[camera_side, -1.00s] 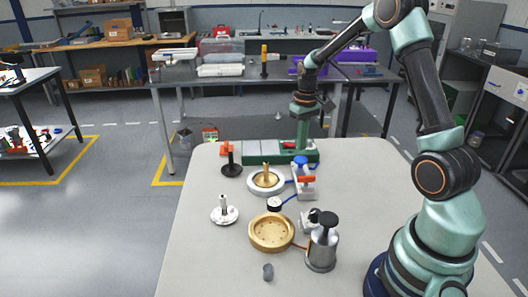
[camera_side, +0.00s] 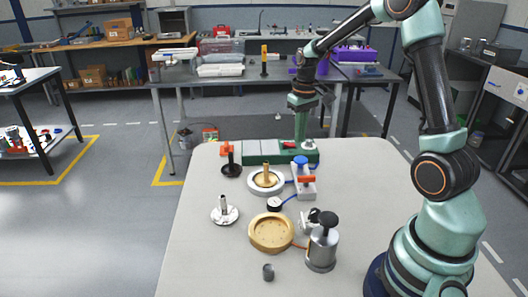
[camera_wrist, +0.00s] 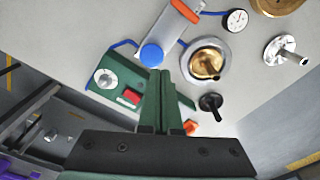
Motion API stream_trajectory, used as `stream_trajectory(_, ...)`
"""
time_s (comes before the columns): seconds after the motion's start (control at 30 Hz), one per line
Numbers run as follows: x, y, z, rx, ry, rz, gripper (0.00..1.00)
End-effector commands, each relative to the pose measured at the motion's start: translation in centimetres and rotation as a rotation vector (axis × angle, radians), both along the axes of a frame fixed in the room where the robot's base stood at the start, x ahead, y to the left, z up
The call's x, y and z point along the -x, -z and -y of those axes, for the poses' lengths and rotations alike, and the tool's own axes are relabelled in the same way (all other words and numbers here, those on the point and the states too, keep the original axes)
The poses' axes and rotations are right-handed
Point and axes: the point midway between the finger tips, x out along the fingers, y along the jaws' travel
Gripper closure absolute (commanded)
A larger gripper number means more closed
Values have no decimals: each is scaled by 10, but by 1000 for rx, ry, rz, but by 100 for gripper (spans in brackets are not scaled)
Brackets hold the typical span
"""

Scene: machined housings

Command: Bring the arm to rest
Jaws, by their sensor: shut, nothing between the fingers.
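My gripper (camera_side: 301,138) hangs above the far right part of the table (camera_side: 205,262), over the green control box (camera_side: 254,159). Its green fingers are together and hold nothing; they also show together in the wrist view (camera_wrist: 158,74). The fingers point down and appear clear of the box. In the wrist view the control box (camera_wrist: 118,84), with a white dial and a red switch, lies left of the fingers. A white ring housing with a brass centre (camera_side: 266,181) stands nearer the side camera, apart from my gripper.
A brass round housing (camera_side: 271,232), a grey metal cylinder (camera_side: 321,252), a small grey cap (camera_side: 268,272), a white flange (camera_side: 222,216), a black-based post (camera_side: 231,169) and a blue-knobbed fixture (camera_side: 305,188) stand on the table. The front left table area is clear.

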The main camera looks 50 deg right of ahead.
Motion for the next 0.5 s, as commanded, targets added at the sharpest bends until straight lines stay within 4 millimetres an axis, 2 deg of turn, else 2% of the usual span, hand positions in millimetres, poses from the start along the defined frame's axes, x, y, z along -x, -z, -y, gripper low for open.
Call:
stream_trajectory(0.03,1,-15,-11,11,-15,25,100)
stream_trajectory(0.2,13,-57,-51,37,-61,108,100)
stream_trajectory(0.5,54,-106,-116,61,-141,257,100)
